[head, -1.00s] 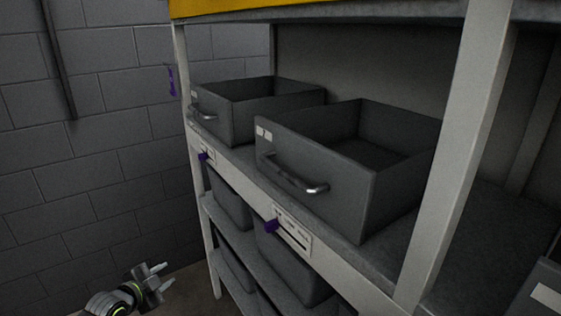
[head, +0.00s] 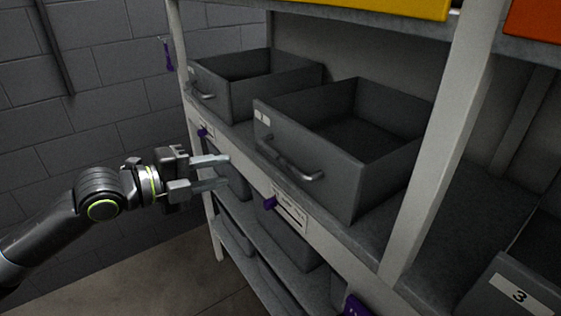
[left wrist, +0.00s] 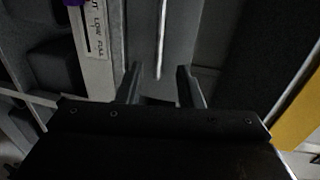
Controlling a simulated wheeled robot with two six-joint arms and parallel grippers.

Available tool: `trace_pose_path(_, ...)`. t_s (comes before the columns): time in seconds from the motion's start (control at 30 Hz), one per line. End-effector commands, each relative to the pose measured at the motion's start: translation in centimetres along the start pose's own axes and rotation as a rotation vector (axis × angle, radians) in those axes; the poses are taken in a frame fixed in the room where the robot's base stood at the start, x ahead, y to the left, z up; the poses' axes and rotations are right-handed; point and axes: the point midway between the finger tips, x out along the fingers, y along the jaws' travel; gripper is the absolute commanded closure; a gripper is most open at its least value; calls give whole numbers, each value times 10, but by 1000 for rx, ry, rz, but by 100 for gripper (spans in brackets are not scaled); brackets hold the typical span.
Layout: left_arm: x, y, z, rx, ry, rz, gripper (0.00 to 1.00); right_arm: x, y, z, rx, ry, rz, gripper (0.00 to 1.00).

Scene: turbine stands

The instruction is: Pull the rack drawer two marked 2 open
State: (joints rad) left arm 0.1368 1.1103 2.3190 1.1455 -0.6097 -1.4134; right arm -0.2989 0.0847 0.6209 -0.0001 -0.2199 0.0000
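The middle grey drawer (head: 310,165) stands on the upper shelf with a curved metal handle (head: 290,160) across its front. Its small white label (head: 264,117) is too small to read clearly now; it sits between the left drawer and the one marked 3. My left gripper (head: 220,172) is open and empty, to the left of the handle and apart from it in the head view. In the left wrist view, the open fingers (left wrist: 157,88) point toward a thin bright vertical bar (left wrist: 161,40), which looks like the handle. My right gripper is not in view.
A second grey drawer (head: 245,85) stands left on the same shelf. A bin marked 3 (head: 515,295) is at the lower right. A pale post (head: 440,150) rises right of the middle drawer. The shelf's front edge carries a label (head: 289,208) and purple tabs (head: 269,203).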

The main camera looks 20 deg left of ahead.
Motion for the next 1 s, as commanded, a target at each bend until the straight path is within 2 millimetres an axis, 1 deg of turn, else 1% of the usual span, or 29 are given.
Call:
trace_pose_path(0.03,6,2,-1,-1,3,-7,67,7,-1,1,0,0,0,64)
trace_pose_path(0.07,9,1,-1,-1,4,-8,67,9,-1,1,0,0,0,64)
trace_pose_path(0.67,66,0,-1,-5,3,-4,67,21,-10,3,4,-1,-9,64)
trace_pose_path(1.0,107,0,-1,-7,2,-3,67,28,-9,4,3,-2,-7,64)
